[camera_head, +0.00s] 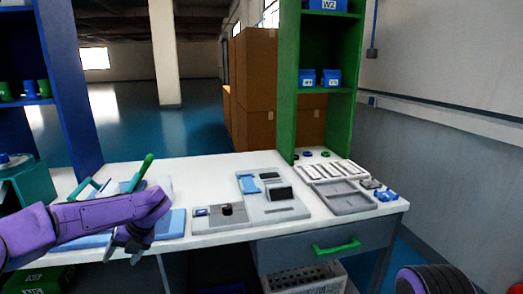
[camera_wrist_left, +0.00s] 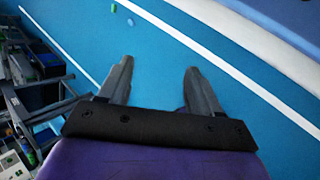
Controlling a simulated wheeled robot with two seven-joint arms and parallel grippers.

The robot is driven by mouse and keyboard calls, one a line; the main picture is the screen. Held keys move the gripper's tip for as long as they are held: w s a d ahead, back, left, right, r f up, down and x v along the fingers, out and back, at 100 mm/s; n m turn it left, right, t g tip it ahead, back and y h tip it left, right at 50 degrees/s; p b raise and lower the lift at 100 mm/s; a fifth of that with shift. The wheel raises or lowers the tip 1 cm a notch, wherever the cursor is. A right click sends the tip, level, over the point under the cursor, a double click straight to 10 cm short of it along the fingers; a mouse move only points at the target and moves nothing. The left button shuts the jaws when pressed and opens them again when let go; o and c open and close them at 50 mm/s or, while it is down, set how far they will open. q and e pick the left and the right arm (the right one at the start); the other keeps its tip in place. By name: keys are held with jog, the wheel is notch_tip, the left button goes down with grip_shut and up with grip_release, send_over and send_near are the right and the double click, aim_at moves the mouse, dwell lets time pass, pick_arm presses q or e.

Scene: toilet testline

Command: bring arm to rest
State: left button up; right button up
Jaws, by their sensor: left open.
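My left arm (camera_head: 85,218) is purple and comes in from the left over the front left of the white table. My left gripper (camera_head: 130,245) hangs down at the table's front edge. In the left wrist view its two dark fingers (camera_wrist_left: 155,82) are spread apart with nothing between them, above a blue floor (camera_wrist_left: 150,45). A dark purple part of my right arm (camera_head: 432,280) shows at the bottom right corner. The right gripper is not in view.
The white table (camera_head: 225,170) carries a grey fixture (camera_head: 270,205), a grey tray (camera_head: 345,198) and blue parts (camera_head: 385,195). A green shelf (camera_head: 290,90) and a blue shelf (camera_head: 70,90) stand behind. A drawer with a green handle (camera_head: 337,248) is below the table.

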pick_arm(q)
jog(key=s+d+f+m+t+y, duration=0.1)
jog(key=s+f+m+t, duration=0.15)
jog(key=f+m, duration=0.35)
jog(key=s+d+f+m+t+y+p, duration=0.1)
jog(key=s+f+m+t, duration=0.1)
jog(key=s+f+m, duration=0.35)
jog(key=s+d+f+m+t+y, duration=0.1)
jog(key=s+d+f+m+t, duration=0.1)
jog(key=f+m, duration=0.55)
jog(key=s+d+f+m+h, duration=0.1)
jog(key=s+f+m+h, duration=0.1)
jog(key=s+m, duration=0.3)
jog(key=s+d+f+m+g+h+p, duration=0.1)
jog(key=s+m, duration=0.4)
jog(key=s, duration=0.8)
jog(key=s+d+f+m+g+h, duration=0.1)
jog(key=s+f+m+h, duration=0.2)
jog(key=s, duration=0.6)
notch_tip(320, 180, down, 2)
jog(key=m, duration=0.3)
jog(key=shift+s+f+h, duration=0.2)
jog(key=shift+s+h, duration=0.05)
jog(key=shift+h, duration=0.05)
jog(key=shift+d+g, duration=0.1)
jog(key=shift+g, duration=0.15)
